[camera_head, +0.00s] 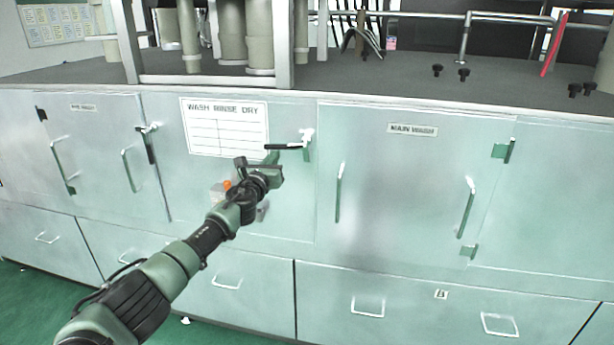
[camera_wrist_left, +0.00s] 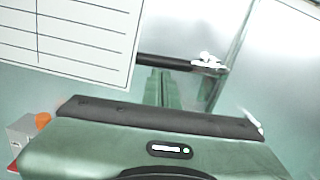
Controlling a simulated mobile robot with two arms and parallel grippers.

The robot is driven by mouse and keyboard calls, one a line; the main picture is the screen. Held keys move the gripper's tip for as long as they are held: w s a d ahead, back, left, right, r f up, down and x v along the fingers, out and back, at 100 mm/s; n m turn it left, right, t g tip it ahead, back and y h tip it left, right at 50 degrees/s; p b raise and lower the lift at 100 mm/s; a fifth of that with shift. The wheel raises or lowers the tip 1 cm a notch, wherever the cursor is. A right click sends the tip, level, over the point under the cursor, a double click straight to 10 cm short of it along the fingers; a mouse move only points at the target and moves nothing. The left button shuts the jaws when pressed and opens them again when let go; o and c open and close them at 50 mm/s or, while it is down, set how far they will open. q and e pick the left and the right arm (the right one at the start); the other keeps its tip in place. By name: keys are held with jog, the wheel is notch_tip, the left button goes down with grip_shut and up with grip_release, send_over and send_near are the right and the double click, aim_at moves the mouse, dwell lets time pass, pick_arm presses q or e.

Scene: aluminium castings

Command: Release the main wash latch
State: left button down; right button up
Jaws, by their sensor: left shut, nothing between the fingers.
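The main wash latch (camera_head: 285,147) has a black handle lying roughly level, pointing left from a white pivot by the left edge of the door labelled MAIN WASH (camera_head: 385,160). It also shows in the left wrist view (camera_wrist_left: 165,62), just beyond my fingers. My left gripper (camera_head: 273,157) is shut and empty, with its green fingertips just below the black handle. The fingertips overlap the handle's lower edge in the left wrist view (camera_wrist_left: 164,75); I cannot tell whether they touch it. My right gripper is not in view.
A WASH RINSE DRY chart (camera_head: 226,128) is on the panel left of the latch. A small box with an orange button (camera_head: 227,185) sits partly behind my left arm. Door handles (camera_head: 340,192) project nearby. A second latch (camera_head: 149,143) is further left.

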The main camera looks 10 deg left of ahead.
pick_arm(q)
jog(key=shift+w+a+r+m+p, duration=0.2)
jog(key=shift+r+m+p, duration=0.25)
jog(key=shift+m, duration=0.25)
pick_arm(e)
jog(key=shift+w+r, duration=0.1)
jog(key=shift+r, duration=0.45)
